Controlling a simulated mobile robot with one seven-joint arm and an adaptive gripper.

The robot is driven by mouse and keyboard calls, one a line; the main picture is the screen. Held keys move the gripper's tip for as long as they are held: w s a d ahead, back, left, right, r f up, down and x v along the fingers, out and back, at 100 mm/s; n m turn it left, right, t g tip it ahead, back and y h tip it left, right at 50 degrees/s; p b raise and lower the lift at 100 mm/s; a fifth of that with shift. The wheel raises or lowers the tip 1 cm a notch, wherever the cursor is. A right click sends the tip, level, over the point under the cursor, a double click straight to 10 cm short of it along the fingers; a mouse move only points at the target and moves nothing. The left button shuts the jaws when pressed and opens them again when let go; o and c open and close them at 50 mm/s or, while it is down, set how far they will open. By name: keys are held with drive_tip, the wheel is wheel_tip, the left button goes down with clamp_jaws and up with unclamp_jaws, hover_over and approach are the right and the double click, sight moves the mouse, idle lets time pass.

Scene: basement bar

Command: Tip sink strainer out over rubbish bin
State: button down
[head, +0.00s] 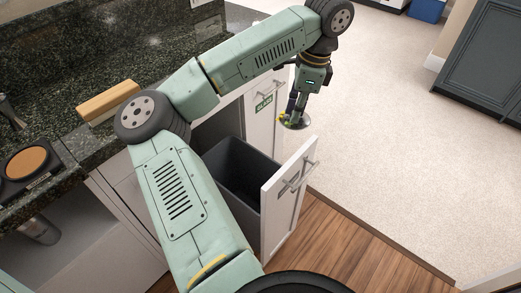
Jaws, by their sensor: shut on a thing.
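My gripper (293,112) points down at the upper middle of the head view. It is shut on the sink strainer (297,123), a small round metal piece with something yellow-green at its left side. The strainer looks roughly level, though it is too small to be sure. The rubbish bin (240,163) is a dark grey box in a pulled-out drawer with a white front (291,200). The gripper and strainer are beyond the bin's far right side in the picture, not over its opening. My arm hides part of the bin's left side.
A cabinet door with a green label (264,103) stands behind the bin. A wooden block (108,101) lies on the dark stone counter (60,75). A round brown-topped item (26,162) sits at left. The pale floor (400,130) at right is clear.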

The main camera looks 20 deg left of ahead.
drive_tip(key=w+a+f+n+p, duration=0.3)
drive_tip(key=a+f+n, duration=0.35)
drive_tip(key=f, duration=0.35)
drive_tip(key=s+a+f+n+t+h+b, duration=0.1)
drive_tip(key=s+f+n+t+h+b, duration=0.1)
drive_tip(key=f+t, duration=0.5)
drive_tip(key=s+a+f+n+t+h+b, duration=0.2)
drive_tip(key=f+t+h+b, duration=0.2)
drive_tip(key=t, duration=0.7)
wheel_tip(320, 180, down, 3)
drive_tip(key=shift+s+a+f+t+h+b, duration=0.15)
drive_tip(key=shift+s+t+h+b, duration=0.2)
drive_tip(key=shift+h, duration=0.85)
